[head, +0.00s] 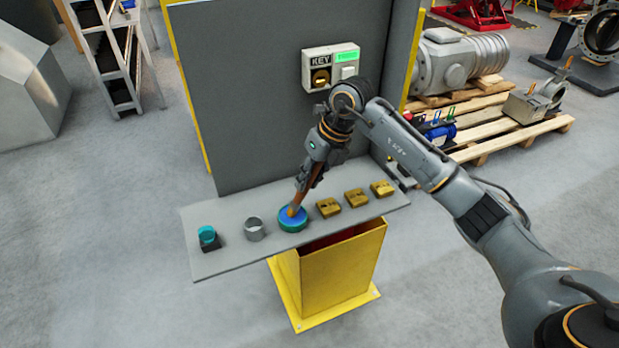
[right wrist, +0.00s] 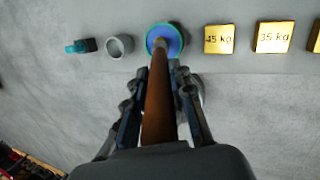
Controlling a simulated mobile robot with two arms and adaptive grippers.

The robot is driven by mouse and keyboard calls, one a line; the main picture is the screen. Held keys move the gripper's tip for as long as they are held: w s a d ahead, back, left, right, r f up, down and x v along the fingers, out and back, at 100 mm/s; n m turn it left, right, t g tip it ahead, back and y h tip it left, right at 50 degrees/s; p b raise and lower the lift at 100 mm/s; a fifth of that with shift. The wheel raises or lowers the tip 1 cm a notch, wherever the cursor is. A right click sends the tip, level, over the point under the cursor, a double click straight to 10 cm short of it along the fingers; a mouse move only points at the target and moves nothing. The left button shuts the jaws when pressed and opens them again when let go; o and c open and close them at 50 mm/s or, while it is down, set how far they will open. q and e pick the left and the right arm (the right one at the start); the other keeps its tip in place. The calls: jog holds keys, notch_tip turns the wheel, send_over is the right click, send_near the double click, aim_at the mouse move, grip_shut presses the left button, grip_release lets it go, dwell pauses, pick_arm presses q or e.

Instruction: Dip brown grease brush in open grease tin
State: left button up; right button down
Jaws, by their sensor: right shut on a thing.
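The brown grease brush (right wrist: 158,105) is held in my right gripper (head: 312,172), with the fingers shut around its handle. The brush points down and its tip (head: 293,210) is at the open grease tin (head: 293,223), a round teal tin with blue grease inside. In the right wrist view the tin (right wrist: 165,40) lies straight ahead, with the brush end over its middle. The tip looks within the rim, but I cannot tell how deep it reaches into the grease. My left gripper is not in view.
On the grey shelf (head: 225,262) stand a grey metal ring (head: 255,229), a teal item on a dark block (head: 208,238) and several brass weights (head: 328,207). A grey panel (head: 250,100) with a KEY box (head: 330,68) rises behind. Bare shelf lies between the items.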

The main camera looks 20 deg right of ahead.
jog(key=shift+r+p, duration=2.2)
jog(key=shift+r, duration=1.25)
